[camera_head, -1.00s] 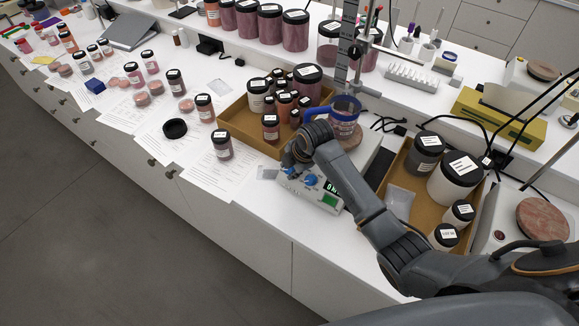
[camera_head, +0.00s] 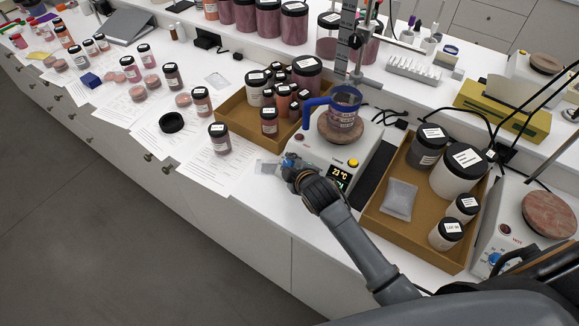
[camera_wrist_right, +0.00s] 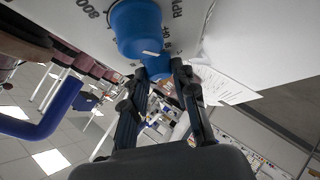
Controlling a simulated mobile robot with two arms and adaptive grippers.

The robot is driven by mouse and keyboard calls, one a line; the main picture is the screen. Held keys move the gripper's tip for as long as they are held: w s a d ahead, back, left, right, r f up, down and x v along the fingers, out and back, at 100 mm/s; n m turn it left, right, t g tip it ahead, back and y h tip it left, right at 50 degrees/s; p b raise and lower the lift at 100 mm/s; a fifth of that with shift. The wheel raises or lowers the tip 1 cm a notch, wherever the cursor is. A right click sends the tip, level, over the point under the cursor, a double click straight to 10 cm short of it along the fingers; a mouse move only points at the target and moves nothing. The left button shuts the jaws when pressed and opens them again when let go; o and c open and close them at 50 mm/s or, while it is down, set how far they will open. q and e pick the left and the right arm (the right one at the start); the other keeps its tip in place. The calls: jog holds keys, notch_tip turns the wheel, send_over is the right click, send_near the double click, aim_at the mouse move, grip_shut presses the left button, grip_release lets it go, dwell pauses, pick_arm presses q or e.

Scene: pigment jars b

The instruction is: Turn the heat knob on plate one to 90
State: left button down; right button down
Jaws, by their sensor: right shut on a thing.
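The hot plate (camera_head: 327,150), white with a round brown top, stands on the bench with a blue-handled beaker (camera_head: 345,104) on it. Its display (camera_head: 340,176) reads 23 °C. At its front, a blue knob (camera_head: 291,159) shows beside my right gripper (camera_head: 287,166), whose fingers are mostly hidden there by the wrist. In the right wrist view, a large blue knob (camera_wrist_right: 138,30) is near the lens, by the marks 800 and RPM. My right gripper (camera_wrist_right: 165,72) is shut on a farther blue knob (camera_wrist_right: 157,66), whose scale I cannot read. My left gripper is not in view.
A tray of jars (camera_head: 234,114) stands behind and left of the plate. Another tray (camera_head: 398,228) holds several jars to its right. A second hot plate (camera_head: 488,238) is at far right. Papers (camera_head: 218,175) lie to the left.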

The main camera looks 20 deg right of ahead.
jog(key=shift+a+f+m+t+h+b, duration=0.1)
jog(key=shift+f+m+t+h+b, duration=0.15)
jog(key=shift+m+b, duration=0.35)
jog(key=shift+f+m+t+h+b, duration=0.15)
jog(key=shift+m+t+h+b, duration=0.2)
jog(key=shift+m+b, duration=0.2)
jog(key=shift+s+r+m+t+h+b, duration=0.1)
jog(key=shift+m+t+h+b, duration=0.35)
jog(key=shift+m+b, duration=0.45)
jog(key=shift+r, duration=0.1)
jog(key=c, duration=1.1)
grip_release()
jog(key=shift+o, duration=0.2)
jog(key=v, duration=1.2)
jog(key=shift+a, duration=0.1)
